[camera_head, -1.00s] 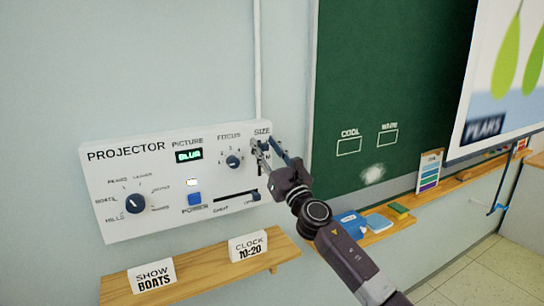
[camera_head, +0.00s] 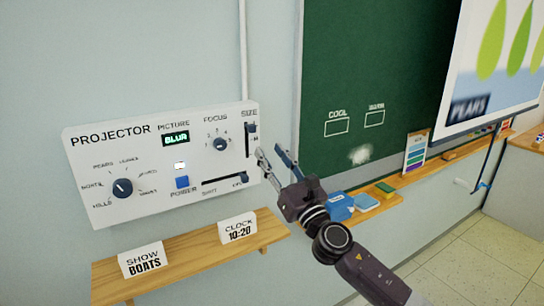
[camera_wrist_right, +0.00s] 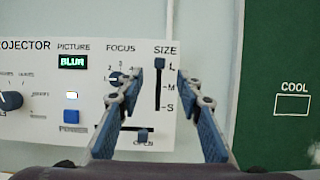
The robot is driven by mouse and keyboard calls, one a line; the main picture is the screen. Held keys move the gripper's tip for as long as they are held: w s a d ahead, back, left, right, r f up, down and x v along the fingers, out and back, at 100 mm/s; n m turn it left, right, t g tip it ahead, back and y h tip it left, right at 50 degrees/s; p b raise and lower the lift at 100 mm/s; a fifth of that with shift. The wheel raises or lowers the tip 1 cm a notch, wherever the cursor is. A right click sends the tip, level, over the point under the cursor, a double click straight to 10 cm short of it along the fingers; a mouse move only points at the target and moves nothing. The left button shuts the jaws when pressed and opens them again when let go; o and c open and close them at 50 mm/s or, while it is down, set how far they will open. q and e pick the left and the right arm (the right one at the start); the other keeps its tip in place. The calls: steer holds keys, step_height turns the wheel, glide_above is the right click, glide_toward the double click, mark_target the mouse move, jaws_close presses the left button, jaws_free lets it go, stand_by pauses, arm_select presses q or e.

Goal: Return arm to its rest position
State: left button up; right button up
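My right gripper (camera_head: 274,160) is open and empty, with its fingers apart in front of the right edge of the white projector panel (camera_head: 95,205). In the right wrist view its two blue-padded fingers (camera_wrist_right: 157,80) frame the size slider (camera_wrist_right: 160,64), whose knob sits at the top by L. The fingers look clear of the slider. The panel also has a picture display (camera_head: 175,138) reading BLUR, a focus knob (camera_head: 220,143), a blue power button (camera_head: 182,182) and a picture dial (camera_head: 122,187). My left gripper is not in view.
A wooden shelf (camera_head: 190,247) under the panel holds a SHOW BOATS card (camera_head: 144,260) and a CLOCK 10:20 card (camera_head: 238,228). A green chalkboard (camera_head: 385,60) is at right, with a ledge (camera_head: 440,165) holding blue items (camera_head: 340,206). A screen (camera_head: 500,60) labelled PEARS hangs beyond.

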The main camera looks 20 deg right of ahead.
steer(key=s+d+f+m+g+h+b, duration=0.2)
steer(key=f+m, duration=0.5)
steer(key=f, duration=1.3)
steer(key=w+d+f+m+g+h+b, duration=0.1)
steer(key=d+f+m+g+h, duration=0.35)
steer(key=f, duration=1.55)
steer(key=s+f+m+g+y+b, duration=0.15)
steer(key=s+f+m, duration=0.25)
steer(key=f, duration=0.4)
steer(key=s+f+m+g, duration=0.2)
steer(key=s+f+m, duration=0.2)
steer(key=f, duration=0.5)
steer(key=s+f+m+g+b, duration=0.2)
steer(key=s+f+m+g, duration=0.5)
steer(key=s+f, duration=1.6)
steer(key=s+a+f+m+g, duration=0.1)
steer(key=s+a+f+m, duration=0.1)
steer(key=s, duration=0.8)
steer(key=s+a+f+m+g+b, duration=0.1)
steer(key=s+f+m, duration=0.3)
steer(key=s, duration=0.6)
steer(key=s+a+f+m+g, duration=0.2)
steer(key=s+f, duration=0.3)
steer(key=s, duration=0.5)
steer(key=shift+a+f+m+y, duration=0.3)
steer(key=shift+a+m, duration=0.35)
steer(key=shift+a, duration=0.2)
